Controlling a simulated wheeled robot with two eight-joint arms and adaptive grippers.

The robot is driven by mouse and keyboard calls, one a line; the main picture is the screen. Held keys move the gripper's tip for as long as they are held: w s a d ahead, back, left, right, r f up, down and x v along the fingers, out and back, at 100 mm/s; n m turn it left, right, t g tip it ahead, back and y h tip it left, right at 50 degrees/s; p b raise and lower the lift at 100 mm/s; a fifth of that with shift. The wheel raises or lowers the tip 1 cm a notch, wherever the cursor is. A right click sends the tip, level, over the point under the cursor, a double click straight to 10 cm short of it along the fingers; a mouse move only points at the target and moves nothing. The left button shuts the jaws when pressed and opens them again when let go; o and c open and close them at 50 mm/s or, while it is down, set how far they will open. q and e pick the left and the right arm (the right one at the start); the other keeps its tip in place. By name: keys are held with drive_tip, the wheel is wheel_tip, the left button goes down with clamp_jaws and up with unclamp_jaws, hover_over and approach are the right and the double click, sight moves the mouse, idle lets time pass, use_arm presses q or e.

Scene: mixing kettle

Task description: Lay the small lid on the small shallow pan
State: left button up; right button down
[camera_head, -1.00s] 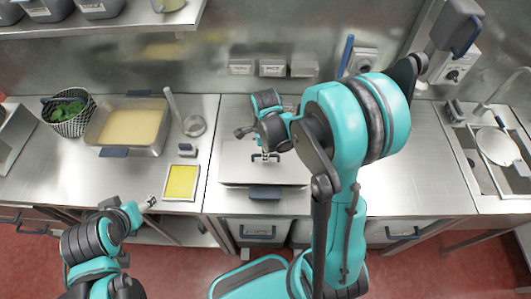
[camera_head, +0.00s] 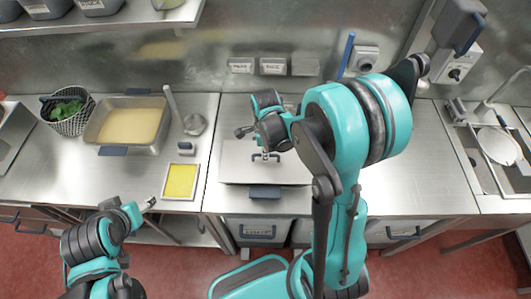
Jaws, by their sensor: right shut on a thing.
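A flat silver lid (camera_head: 237,168) lies level over the small shallow pan at the middle of the counter. The pan is mostly hidden; its blue front handle (camera_head: 264,192) shows below the lid's front edge. My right gripper (camera_head: 265,156) points down at the lid's middle and is shut on its small handle. I cannot tell whether the lid rests fully on the rim or hangs just above it. My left gripper (camera_head: 151,202) is low at the counter's front edge, away from the pan; its finger state is too small to tell.
Left of the pan stand a small tray with yellow content (camera_head: 181,182), a large pan of pale yellow food (camera_head: 128,125), a basket of greens (camera_head: 70,113) and a metal ladle-like tool (camera_head: 194,124). A sink (camera_head: 497,150) is at the right. Counter right of my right arm is clear.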

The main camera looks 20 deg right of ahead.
drive_tip(key=shift+f+b, duration=0.75)
drive_tip(key=shift+f, duration=0.2)
drive_tip(key=shift+f, duration=0.15)
drive_tip(key=c, duration=1.5)
unclamp_jaws()
drive_tip(key=shift+c, duration=0.2)
drive_tip(key=shift+o, duration=0.4)
drive_tip(key=o, duration=0.4)
